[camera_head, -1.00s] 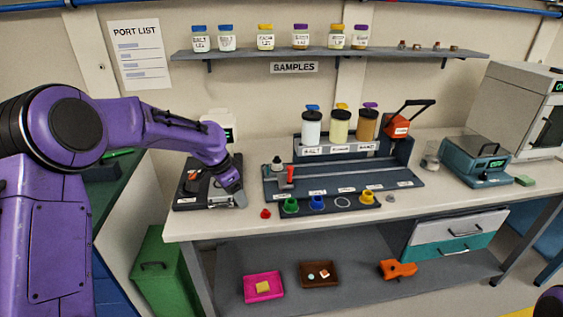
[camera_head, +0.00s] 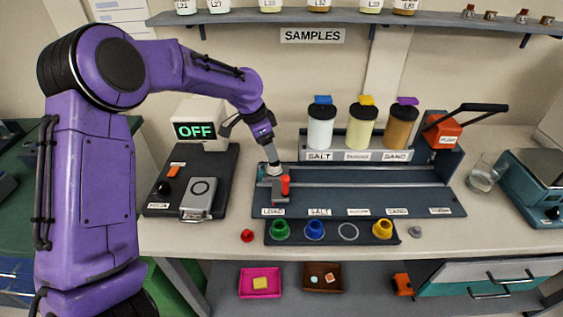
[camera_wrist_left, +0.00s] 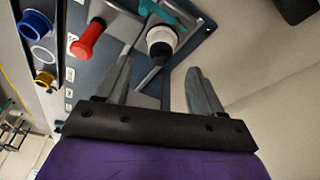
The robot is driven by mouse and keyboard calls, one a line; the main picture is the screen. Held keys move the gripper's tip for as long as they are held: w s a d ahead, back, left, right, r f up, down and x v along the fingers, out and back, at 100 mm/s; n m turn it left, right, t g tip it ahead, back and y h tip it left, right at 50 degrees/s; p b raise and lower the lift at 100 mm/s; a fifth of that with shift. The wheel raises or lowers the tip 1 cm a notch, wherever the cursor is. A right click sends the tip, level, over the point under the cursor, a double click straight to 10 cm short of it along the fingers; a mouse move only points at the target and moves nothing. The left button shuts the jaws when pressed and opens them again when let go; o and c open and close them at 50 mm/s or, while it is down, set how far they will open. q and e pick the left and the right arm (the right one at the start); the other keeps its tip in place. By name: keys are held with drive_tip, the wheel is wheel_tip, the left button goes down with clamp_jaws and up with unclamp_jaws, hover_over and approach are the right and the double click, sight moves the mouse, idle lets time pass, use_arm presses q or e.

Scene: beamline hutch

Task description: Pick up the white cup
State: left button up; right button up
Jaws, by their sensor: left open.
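The white cup (camera_wrist_left: 161,38) shows in the left wrist view with a dark opening or contents, just beyond my left gripper's fingertips. In the head view the cup (camera_head: 274,170) sits at the left end of the dark rail station (camera_head: 360,203), at the LOAD label, partly hidden by my gripper. My left gripper (camera_head: 266,146) is directly above it, pointing down. In the left wrist view its two fingers (camera_wrist_left: 162,62) are apart with nothing gripped between them. My right gripper is out of view.
A red lever (camera_head: 285,185) stands close beside the cup. A teal part (camera_wrist_left: 150,8) is behind it. Salt and sand jars (camera_head: 361,126) stand at the back. Colored rings (camera_head: 314,230) line the front. A display reading OFF (camera_head: 195,130) stands left.

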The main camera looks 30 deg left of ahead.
sight(274, 167)
use_arm(q)
drive_tip(key=shift+s+d+f+p, duration=0.15)
drive_tip(key=shift+s+f+p, duration=0.15)
drive_tip(key=shift+f, duration=0.25)
drive_tip(key=shift+s+d+f+p, duration=0.15)
drive_tip(key=shift+s+f, duration=0.1)
drive_tip(key=shift+f, duration=0.3)
drive_tip(key=w+f, duration=0.2)
drive_tip(key=f, duration=0.1)
drive_tip(key=w+f+p, duration=0.1)
drive_tip(key=f, duration=0.1)
drive_tip(key=shift+d, duration=0.1)
drive_tip(key=shift+s+r, duration=0.2)
drive_tip(key=shift+s, duration=0.05)
drive_tip(key=shift+s+r, duration=0.1)
drive_tip(key=shift+s, duration=0.1)
drive_tip(key=shift+c, duration=0.9)
drive_tip(key=shift+w, duration=0.1)
drive_tip(key=c, duration=1)
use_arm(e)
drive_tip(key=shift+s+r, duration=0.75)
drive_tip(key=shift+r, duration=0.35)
